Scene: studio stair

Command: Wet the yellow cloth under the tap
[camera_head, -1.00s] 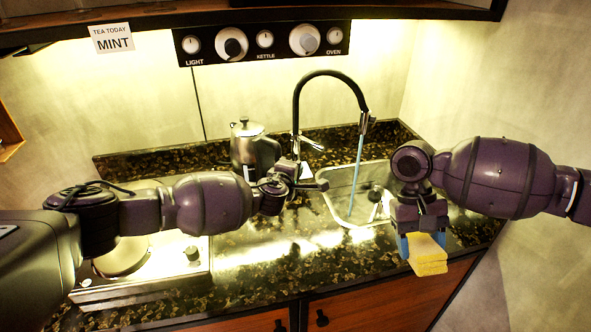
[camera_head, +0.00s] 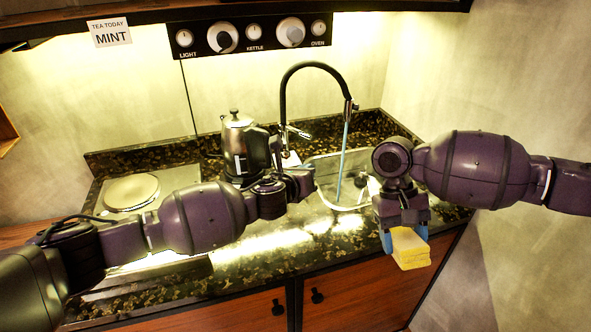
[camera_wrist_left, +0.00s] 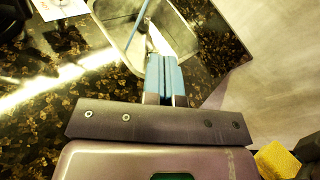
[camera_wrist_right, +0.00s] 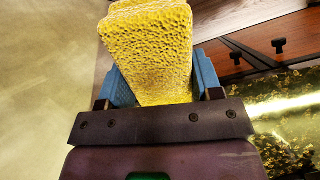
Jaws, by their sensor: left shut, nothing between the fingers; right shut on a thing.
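The yellow cloth (camera_head: 411,250) looks like a thick porous block. My right gripper (camera_head: 403,238) is shut on it and holds it in front of the counter's front edge, right of and nearer than the sink. The cloth fills the right wrist view (camera_wrist_right: 150,50) between the blue fingers. The black tap (camera_head: 316,68) arches over the sink (camera_head: 325,180), and a blue stream of water (camera_head: 344,150) falls from it into the basin. My left gripper (camera_wrist_left: 165,75) is shut and empty near the sink's left side; its fingers are mostly hidden in the head view.
A metal kettle (camera_head: 240,148) stands left of the tap. A round hotplate (camera_head: 132,192) is at the left. A white card (camera_head: 290,159) stands behind my left gripper. Cabinet doors with dark knobs (camera_head: 317,296) are below the counter.

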